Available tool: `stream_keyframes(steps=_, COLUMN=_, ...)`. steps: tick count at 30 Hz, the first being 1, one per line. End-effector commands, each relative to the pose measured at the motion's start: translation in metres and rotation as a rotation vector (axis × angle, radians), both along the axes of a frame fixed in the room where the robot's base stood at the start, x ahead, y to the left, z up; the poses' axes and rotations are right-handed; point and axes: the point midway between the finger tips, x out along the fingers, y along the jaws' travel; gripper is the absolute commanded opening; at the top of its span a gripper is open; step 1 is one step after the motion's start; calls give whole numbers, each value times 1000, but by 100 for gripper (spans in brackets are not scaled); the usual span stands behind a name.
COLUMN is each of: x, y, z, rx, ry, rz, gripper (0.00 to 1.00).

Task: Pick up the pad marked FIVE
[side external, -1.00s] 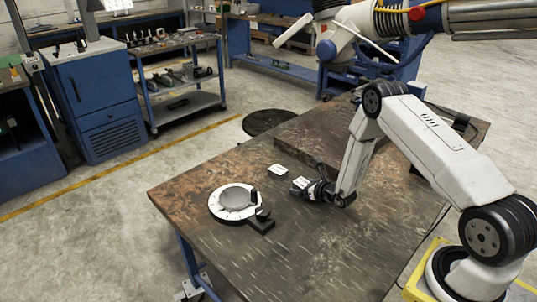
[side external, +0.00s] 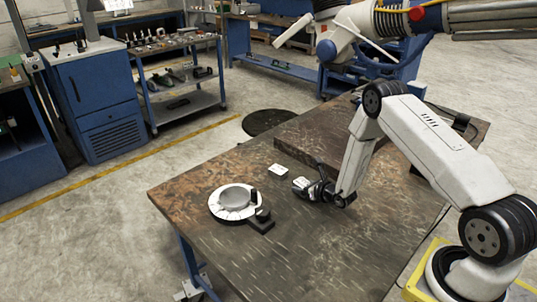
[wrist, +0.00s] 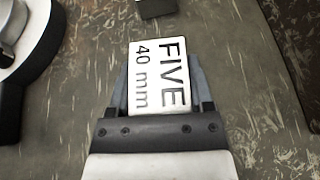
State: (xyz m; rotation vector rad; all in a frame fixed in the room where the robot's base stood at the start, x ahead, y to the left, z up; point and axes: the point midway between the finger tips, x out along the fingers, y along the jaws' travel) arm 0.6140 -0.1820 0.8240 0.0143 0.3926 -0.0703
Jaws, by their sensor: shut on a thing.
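The white pad marked FIVE, 40 mm (wrist: 158,75) lies between the two fingers of my gripper (wrist: 160,82) in the wrist view. The fingers are shut on its sides, and its lettering faces the camera. In the side view the pad (side external: 300,183) shows as a small white patch at the tips of my gripper (side external: 305,187), low over the table. I cannot tell whether it is clear of the tabletop.
A second white pad (side external: 278,170) lies on the brown table (side external: 330,250), behind and left of my gripper. A round white dial with a grey dish (side external: 235,202) and a dark block (side external: 261,226) stand to the left. The front of the table is clear.

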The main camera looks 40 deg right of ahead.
Motion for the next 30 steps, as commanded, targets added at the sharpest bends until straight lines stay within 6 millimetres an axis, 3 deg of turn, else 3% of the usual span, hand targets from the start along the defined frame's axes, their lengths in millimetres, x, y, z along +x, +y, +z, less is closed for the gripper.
stream_keyframes(steps=11, x=2, y=-1, z=9, rx=-3, ry=-8, rz=0, gripper=0)
stream_keyframes(steps=20, x=2, y=-1, z=33, rx=-3, ry=-10, rz=0, gripper=0)
stream_keyframes(steps=30, x=-27, y=7, z=69, rx=-3, ry=-9, rz=0, gripper=0)
